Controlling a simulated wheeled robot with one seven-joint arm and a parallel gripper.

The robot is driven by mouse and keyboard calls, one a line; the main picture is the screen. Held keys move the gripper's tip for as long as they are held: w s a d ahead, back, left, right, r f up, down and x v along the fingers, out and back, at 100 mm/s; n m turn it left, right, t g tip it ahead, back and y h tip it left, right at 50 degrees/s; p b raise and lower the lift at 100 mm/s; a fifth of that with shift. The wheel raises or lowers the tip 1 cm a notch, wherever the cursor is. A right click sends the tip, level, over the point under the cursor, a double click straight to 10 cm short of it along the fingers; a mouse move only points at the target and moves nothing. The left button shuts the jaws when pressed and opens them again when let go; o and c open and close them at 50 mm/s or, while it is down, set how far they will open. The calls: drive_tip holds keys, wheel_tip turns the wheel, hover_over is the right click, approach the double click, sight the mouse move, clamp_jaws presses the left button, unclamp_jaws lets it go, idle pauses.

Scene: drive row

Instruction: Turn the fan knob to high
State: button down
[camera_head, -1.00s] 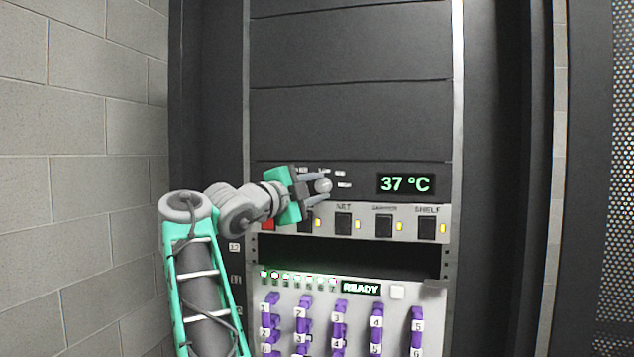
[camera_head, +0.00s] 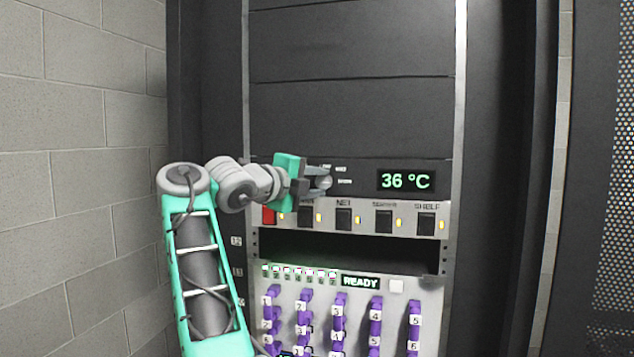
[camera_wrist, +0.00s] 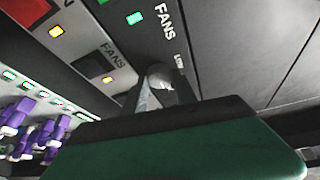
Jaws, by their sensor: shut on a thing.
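The fan knob (camera_head: 325,183) is a small light-grey round knob on the dark panel, left of the green temperature display (camera_head: 405,181), which reads 36 °C. My gripper (camera_head: 322,180) is shut on the knob, its fingers on either side of it. The knob also shows between the fingers in the wrist view (camera_wrist: 160,76). The label "FANS" and part of "LOW" are readable beside it there. My gripper hides part of the knob's other labels, and I cannot tell the knob's exact setting.
Below is a strip of switches, a red one (camera_head: 268,215) at the left and dark ones (camera_head: 383,221) with amber lights. Under a dark open slot (camera_head: 350,246) sits a panel of purple drive handles (camera_head: 303,312) with a READY display (camera_head: 360,282). A block wall (camera_head: 85,130) is at the left.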

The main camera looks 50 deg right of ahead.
drive_tip(key=c, duration=1)
unclamp_jaws()
drive_tip(key=shift+a, duration=0.1)
drive_tip(key=a+b, duration=0.1)
drive_tip(key=a, duration=0.6)
drive_tip(key=shift+a+r, duration=0.3)
drive_tip(key=shift+r, duration=0.05)
drive_tip(key=shift+s, duration=0.1)
